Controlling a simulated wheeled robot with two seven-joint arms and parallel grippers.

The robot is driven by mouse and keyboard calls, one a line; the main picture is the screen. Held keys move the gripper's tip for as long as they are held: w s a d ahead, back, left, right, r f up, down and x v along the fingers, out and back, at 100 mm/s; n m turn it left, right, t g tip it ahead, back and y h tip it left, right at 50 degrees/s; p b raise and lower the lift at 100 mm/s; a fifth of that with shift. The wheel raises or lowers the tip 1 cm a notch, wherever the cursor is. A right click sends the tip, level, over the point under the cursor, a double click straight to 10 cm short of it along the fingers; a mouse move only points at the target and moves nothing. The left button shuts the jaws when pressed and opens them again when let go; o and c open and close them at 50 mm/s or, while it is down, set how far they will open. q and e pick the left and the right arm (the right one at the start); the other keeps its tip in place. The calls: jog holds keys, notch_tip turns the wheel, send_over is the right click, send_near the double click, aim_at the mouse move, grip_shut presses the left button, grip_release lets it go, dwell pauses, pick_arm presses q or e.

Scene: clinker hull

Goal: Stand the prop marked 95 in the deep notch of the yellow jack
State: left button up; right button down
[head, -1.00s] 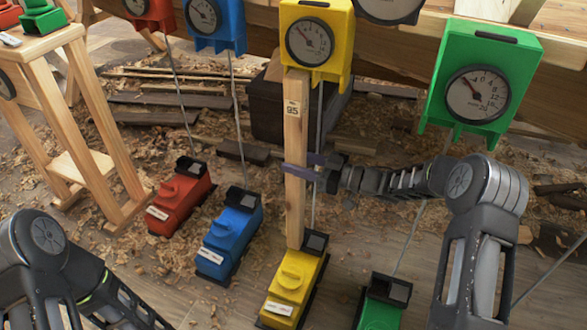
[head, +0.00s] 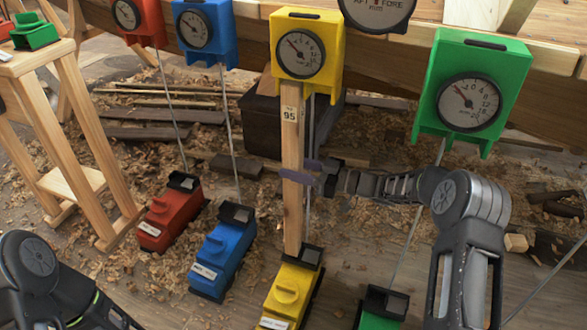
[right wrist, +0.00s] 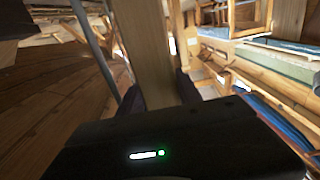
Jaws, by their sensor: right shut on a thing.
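The prop marked 95 (head: 292,215) is a pale wooden post, roughly upright in the head view. My right gripper (head: 299,172) is shut around its middle; the post also shows between the fingers in the right wrist view (right wrist: 148,60). The yellow jack (head: 289,290) stands on the floor below. The post's foot appears at the left edge of the jack's black notched head (head: 313,256); I cannot tell whether it touches or which notch is under it. The post's top overlaps the lower edge of the yellow gauge box (head: 306,80). My left gripper is out of view.
Red (head: 170,216), blue (head: 222,250) and green (head: 381,308) jacks stand on either side, with thin rods rising towards their gauge boxes. The green gauge box (head: 500,62) hangs near my right arm. A wooden stand (head: 70,110) is at left. Shavings litter the floor.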

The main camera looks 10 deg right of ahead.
jog(key=shift+d+r, duration=0.1)
jog(key=shift+d, duration=0.05)
jog(key=shift+f, duration=0.45)
dwell(0.7)
jog(key=shift+w+d+f, duration=0.1)
dwell(0.8)
jog(key=c, duration=0.7)
grip_release()
jog(key=shift+c, duration=0.2)
jog(key=p+v, duration=0.2)
jog(key=v, duration=0.4)
jog(key=shift+d, duration=0.25)
jog(key=shift+s+d, duration=0.5)
jog(key=shift+s, duration=0.05)
jog(key=shift+a, duration=0.1)
